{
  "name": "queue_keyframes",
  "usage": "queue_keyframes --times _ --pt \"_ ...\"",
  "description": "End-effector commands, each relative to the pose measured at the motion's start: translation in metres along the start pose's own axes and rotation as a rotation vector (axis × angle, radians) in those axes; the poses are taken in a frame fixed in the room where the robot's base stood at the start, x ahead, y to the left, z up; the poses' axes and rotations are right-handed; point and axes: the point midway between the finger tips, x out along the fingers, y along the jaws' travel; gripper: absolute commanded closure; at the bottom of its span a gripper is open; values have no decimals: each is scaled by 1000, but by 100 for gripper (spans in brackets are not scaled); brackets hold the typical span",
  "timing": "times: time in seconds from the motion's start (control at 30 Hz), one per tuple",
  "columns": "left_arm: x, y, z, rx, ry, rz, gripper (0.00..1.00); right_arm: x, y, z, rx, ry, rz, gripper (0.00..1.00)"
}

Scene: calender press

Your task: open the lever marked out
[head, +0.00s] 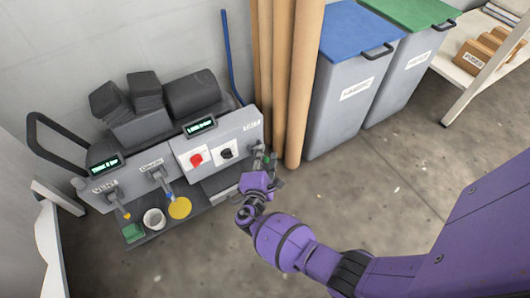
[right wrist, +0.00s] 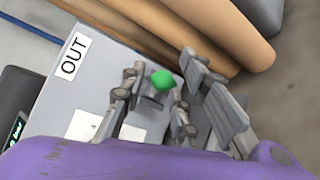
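The lever marked OUT shows in the right wrist view as a green knob (right wrist: 162,81), beside a white label reading OUT (right wrist: 73,57) on the grey panel. My right gripper (right wrist: 156,93) has its fingers on both sides of the knob, apparently open, with a gap showing on the left side. In the head view my right gripper (head: 265,166) is at the right end of the machine (head: 225,138) and hides most of this lever. My left gripper is not in view.
Two other levers, one yellow-tipped (head: 126,215) and one blue-tipped (head: 168,193), sit to the left. A red knob (head: 196,159) and a black knob (head: 227,152) are on the panel. Tall brown rolls (head: 302,80) stand close behind the gripper. Bins (head: 350,90) stand to the right.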

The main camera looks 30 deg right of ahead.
Motion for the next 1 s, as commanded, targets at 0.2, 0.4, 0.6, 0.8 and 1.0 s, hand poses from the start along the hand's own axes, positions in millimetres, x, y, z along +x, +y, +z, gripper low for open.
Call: queue_keyframes --times 0.2,0.4,0.6,0.8,1.0 --pt "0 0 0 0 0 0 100 0 0 0 0 0 0 73" --pt "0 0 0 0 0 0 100 0 0 0 0 0 0 99" --pt "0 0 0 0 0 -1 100 0 0 0 0 0 0 100" --pt "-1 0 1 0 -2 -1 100 0 0 0 0 0 0 100" --pt "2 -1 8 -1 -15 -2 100 -7 -8 5 11 -6 16 100"
